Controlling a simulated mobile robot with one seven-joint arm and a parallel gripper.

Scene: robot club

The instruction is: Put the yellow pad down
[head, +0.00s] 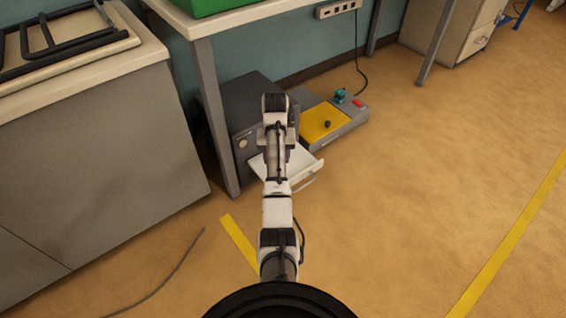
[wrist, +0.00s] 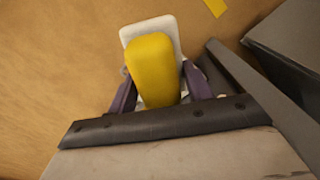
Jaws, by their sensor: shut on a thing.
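The yellow pad (wrist: 153,62) is between the two purple fingers of my gripper (wrist: 157,88) in the wrist view. The gripper is shut on it. A white piece with rounded corners (wrist: 134,33) shows behind and around the pad's far end. I cannot tell whether it is part of the pad or a separate thing. Tan floor shows around them. In the head view my arm reaches out toward the grey cabinet under the table, and its upper links hide the gripper and the pad.
A grey cabinet (head: 242,140) has a white drawer or tray (head: 305,163) out at its front. Beside it sits a grey unit with a yellow panel (head: 322,122). A table leg (head: 215,120) stands left of them. Open floor (head: 420,170) lies to the right.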

